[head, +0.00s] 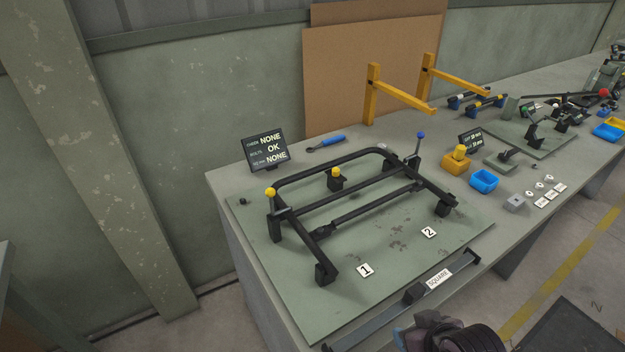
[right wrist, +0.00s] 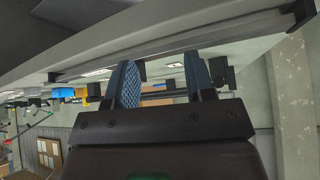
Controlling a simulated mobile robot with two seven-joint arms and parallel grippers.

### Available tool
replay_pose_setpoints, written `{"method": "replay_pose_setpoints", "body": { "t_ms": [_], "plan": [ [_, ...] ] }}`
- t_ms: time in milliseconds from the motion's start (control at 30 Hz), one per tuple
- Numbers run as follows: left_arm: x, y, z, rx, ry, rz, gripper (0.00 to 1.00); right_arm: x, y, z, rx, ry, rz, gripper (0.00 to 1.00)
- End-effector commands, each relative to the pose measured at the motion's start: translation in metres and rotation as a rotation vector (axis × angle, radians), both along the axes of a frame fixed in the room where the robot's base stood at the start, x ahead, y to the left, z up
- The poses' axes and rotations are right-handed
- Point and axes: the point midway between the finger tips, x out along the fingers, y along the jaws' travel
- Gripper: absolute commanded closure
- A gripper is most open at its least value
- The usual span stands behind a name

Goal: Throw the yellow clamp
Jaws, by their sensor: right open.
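A black tube frame (head: 345,207) lies on a green plate on the bench. A yellow-knobbed clamp lever (head: 271,199) stands upright at the frame's left corner. A second yellow knob (head: 335,173) sits on a black block near the frame's middle, and I cannot tell which of the two is the yellow clamp. A blue-knobbed lever (head: 420,143) stands at the right corner. My right gripper (right wrist: 160,82) is open, with its two blue padded fingers apart and nothing visible between them. My left gripper is not in view.
A blue-handled tool (head: 328,141) lies nearby. Yellow posts (head: 372,95) stand behind. A SQUARE-labelled bar (head: 380,301) runs along the front edge.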

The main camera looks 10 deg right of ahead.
Motion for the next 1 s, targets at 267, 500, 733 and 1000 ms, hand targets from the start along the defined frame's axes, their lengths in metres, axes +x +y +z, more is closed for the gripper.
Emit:
{"method": "replay_pose_setpoints", "body": {
  "t_ms": [267, 500, 733, 1000],
  "plan": [
    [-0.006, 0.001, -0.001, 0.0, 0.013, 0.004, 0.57, 0.053, 0.039, 0.011, 0.088, -0.145, 0.102, 0.51],
    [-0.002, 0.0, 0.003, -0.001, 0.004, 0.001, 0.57, 0.11, 0.083, 0.026, 0.192, -0.33, 0.192, 0.51],
    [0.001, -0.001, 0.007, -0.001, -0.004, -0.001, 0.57, 0.184, 0.143, 0.061, 0.35, -0.597, 0.289, 0.51],
    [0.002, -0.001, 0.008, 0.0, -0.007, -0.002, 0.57, 0.234, 0.181, 0.098, 0.477, -0.808, 0.324, 0.51]
  ]
}}
